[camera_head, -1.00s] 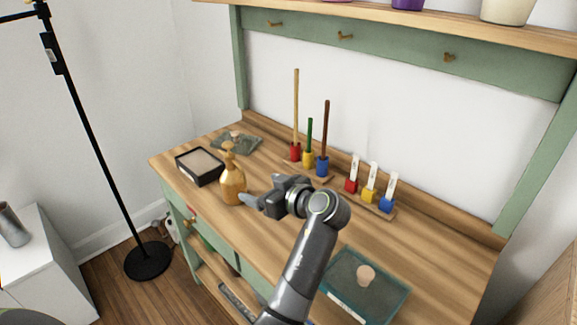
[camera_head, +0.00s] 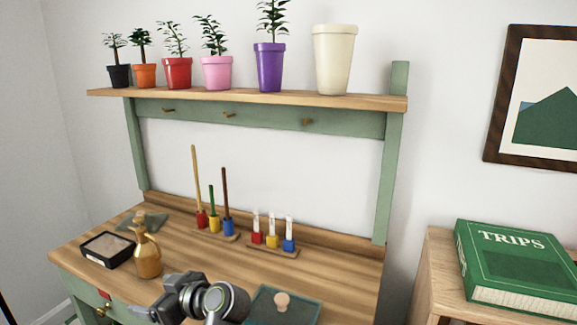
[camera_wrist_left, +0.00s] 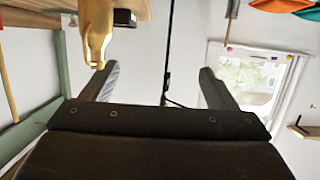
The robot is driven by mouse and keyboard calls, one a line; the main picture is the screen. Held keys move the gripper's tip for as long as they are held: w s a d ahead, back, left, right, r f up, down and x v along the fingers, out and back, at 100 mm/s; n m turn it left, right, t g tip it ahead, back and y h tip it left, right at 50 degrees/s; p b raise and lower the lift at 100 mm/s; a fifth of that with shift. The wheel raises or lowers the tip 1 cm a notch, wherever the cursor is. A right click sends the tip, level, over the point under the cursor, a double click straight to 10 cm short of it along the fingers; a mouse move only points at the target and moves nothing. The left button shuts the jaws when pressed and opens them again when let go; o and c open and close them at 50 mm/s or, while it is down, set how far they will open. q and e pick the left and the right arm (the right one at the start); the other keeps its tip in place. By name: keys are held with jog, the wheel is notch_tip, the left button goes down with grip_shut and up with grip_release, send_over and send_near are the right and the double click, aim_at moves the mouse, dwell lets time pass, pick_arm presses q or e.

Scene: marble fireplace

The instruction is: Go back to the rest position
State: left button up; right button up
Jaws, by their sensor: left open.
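My left gripper (camera_head: 150,312) is low in the head view, in front of the wooden bench top (camera_head: 340,272). In the left wrist view its two fingers (camera_wrist_left: 160,85) stand wide apart with nothing between them. A brass spray bottle (camera_head: 147,256) stands upright on the bench just beyond the gripper. The bottle also shows at the upper left of the wrist view (camera_wrist_left: 97,30), beside one finger. I cannot tell whether they touch. My right gripper is not in either view.
A black tray (camera_head: 107,250) lies left of the bottle. Coloured holders with sticks (camera_head: 228,228) and a rack of labelled pieces (camera_head: 272,242) stand at the back. A teal lidded box (camera_head: 262,312) is right of my wrist. Several potted plants line the shelf (camera_head: 250,97). A green book (camera_head: 515,268) lies at right.

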pick_arm(q)
jog(key=s+a+f+m+h, duration=0.3)
jog(key=s+f, duration=0.4)
jog(key=f, duration=0.1)
jog(key=s+a+f+m+h, duration=0.2)
jog(key=s+a+f, duration=0.1)
jog(key=s+f, duration=0.5)
jog(key=s+d+f+m+g+h, duration=0.1)
jog(key=s+d+f+m+h, duration=0.2)
jog(key=s, duration=0.7)
jog(key=s+f+m+g+h, duration=0.15)
jog(key=s+m+h, duration=0.3)
jog(key=s, duration=0.55)
notch_tip(320, 180, down, 20)
jog(key=a+r+p, duration=0.1)
jog(key=p, duration=0.5)
jog(key=s+d+f+g+p, duration=0.1)
jog(key=s+f+p, duration=0.3)
jog(key=s+f, duration=0.6)
jog(key=s, duration=0.5)
jog(key=shift+f+g, duration=0.35)
jog(key=shift+f, duration=0.05)
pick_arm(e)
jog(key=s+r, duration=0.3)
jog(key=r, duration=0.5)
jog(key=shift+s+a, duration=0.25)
